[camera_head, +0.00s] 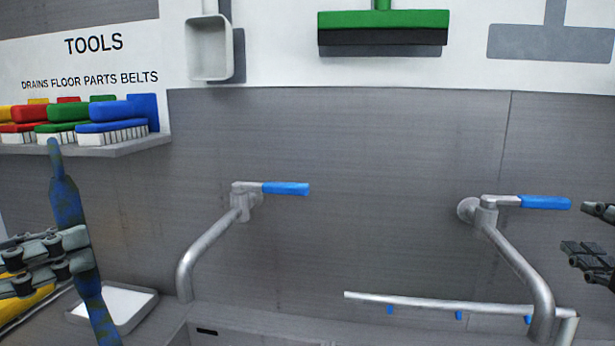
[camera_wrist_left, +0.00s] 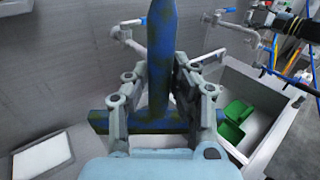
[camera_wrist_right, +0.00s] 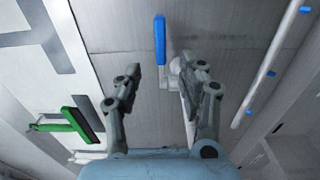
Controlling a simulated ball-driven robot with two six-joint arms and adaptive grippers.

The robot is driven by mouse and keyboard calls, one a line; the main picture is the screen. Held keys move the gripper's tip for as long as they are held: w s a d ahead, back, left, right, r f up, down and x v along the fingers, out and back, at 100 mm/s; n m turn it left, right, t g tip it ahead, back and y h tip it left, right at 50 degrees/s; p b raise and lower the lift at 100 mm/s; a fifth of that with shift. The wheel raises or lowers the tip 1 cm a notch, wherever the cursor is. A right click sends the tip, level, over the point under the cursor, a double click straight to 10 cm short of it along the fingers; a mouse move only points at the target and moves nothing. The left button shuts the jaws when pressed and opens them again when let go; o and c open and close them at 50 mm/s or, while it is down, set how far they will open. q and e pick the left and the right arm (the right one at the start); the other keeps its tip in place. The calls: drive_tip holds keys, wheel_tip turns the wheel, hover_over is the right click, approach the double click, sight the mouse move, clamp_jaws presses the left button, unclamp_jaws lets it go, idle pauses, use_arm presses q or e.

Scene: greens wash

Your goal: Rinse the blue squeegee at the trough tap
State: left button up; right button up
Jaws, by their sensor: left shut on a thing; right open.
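The blue squeegee (camera_head: 66,205) is blotched with dark green-brown dirt. My left gripper (camera_head: 76,250) is shut on it at the left of the head view, apart from the taps. In the left wrist view the squeegee (camera_wrist_left: 160,55) stands between the fingers, its crosspiece low across them. Two grey taps with blue levers are on the wall: the left tap (camera_head: 205,246) and the right tap (camera_head: 515,262). My right gripper (camera_head: 583,230) is open and empty at the right edge, beside the right tap. The trough (camera_wrist_left: 258,108) shows in the left wrist view, with green items inside.
A shelf (camera_head: 110,148) with coloured brushes is at the upper left. A green squeegee (camera_head: 383,22) and a grey holder (camera_head: 209,47) hang on the wall. A white tray (camera_head: 118,302) lies lower left. A pipe with blue nozzles (camera_head: 430,301) runs below the right tap. Space between the taps is clear.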

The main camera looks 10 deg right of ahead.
sight(549, 204)
drive_tip(key=p+x, duration=0.2)
drive_tip(key=x, duration=0.8)
drive_tip(key=shift+w+d, duration=0.15)
drive_tip(key=shift+w, duration=0.5)
drive_tip(key=shift+f, duration=0.1)
clamp_jaws()
